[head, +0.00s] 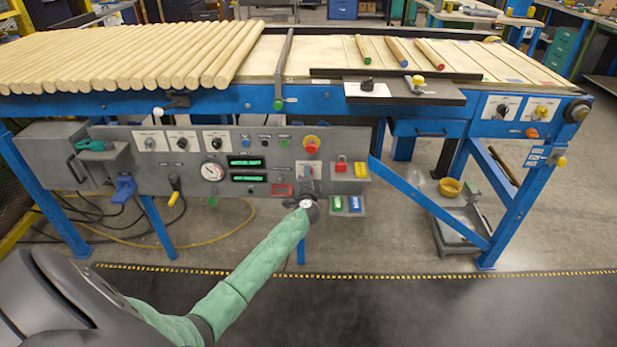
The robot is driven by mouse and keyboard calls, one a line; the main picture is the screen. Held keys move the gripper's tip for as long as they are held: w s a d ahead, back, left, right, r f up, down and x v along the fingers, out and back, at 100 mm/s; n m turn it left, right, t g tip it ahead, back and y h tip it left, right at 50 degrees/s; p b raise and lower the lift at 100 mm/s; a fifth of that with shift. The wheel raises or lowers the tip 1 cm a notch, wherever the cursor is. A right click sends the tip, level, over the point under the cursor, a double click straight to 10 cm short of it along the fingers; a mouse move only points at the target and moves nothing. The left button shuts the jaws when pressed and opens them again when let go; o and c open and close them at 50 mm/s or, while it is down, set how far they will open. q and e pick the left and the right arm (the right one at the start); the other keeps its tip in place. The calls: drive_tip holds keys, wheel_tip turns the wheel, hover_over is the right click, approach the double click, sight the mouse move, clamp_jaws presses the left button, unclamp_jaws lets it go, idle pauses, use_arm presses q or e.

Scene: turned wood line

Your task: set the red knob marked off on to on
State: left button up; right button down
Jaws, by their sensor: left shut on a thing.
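My left gripper (307,178) reaches up to the grey control panel (140,180), right of its middle. It is shut on the red knob, which the fingers and wrist hide almost wholly. A pale plate shows beside the fingers. The off and on marks and the knob's setting cannot be read. My right gripper is not in view.
Left of the gripper are a red-framed part (282,190), green-lit displays (246,162) and a gauge (212,172). Close on the right are a red padlock-like part (341,164) and small green and blue blocks (338,203). Wooden rods (130,55) lie on the bench above.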

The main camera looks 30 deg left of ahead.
use_arm(q)
drive_tip(key=shift+f+m+p, duration=0.1)
drive_tip(key=shift+m+p, duration=0.65)
drive_tip(key=shift+m, duration=2.55)
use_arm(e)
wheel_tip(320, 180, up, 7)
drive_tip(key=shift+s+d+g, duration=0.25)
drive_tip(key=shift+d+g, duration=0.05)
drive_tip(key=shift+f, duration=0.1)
use_arm(q)
drive_tip(key=o, duration=1)
drive_tip(key=shift+d, duration=0.1)
drive_tip(key=v, duration=0.7)
drive_tip(key=shift+s+d+b, duration=0.15)
drive_tip(key=shift+s+b, duration=0.25)
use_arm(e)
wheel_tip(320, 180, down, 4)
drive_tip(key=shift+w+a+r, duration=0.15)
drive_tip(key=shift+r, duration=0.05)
